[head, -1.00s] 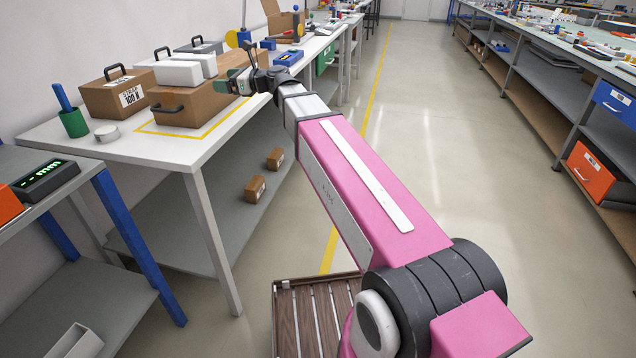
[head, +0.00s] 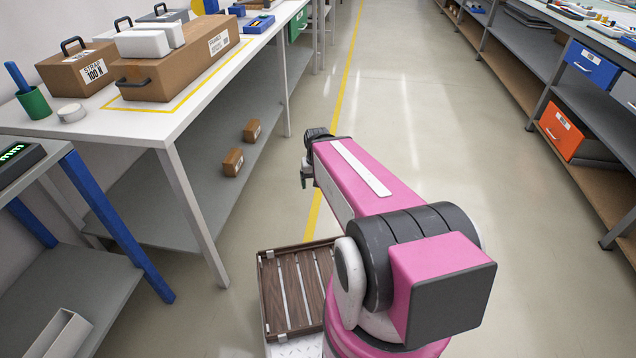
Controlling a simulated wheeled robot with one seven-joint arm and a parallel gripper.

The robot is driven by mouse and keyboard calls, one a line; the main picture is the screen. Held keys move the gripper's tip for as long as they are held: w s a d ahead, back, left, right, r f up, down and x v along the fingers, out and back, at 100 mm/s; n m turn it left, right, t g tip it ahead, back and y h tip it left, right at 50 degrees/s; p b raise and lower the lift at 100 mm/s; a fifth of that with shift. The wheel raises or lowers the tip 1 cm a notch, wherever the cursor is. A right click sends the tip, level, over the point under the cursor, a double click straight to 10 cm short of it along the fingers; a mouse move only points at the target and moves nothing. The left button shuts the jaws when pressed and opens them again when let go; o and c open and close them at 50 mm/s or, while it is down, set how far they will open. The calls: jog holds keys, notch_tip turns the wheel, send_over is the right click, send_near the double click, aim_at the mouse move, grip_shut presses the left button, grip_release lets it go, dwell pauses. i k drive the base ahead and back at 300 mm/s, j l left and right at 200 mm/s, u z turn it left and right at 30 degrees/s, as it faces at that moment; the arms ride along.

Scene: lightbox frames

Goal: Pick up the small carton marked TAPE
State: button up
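Two small brown cartons stand on the grey lower shelf under the white table at left. The nearer carton (head: 233,162) and the farther carton (head: 252,130) are a short gap apart, near the shelf's aisle side. Their markings are too small to read, so I cannot tell which is marked TAPE. My gripper (head: 307,178) hangs over the aisle at the far end of my pink arm, right of both cartons and apart from them. It is small and partly hidden by the arm, and I cannot see whether its fingers are open.
The white table (head: 125,124) holds large brown cases, two white blocks, a green cup and a tape-like roll. Its leg (head: 194,217) stands near the shelf's front corner. A slatted wooden tray (head: 263,300) is beside my base. The aisle floor (head: 420,130) is clear.

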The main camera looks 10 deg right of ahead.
aim_at(233, 161)
jog(key=i+l+u, duration=0.5)
jog(key=i+l, duration=0.2)
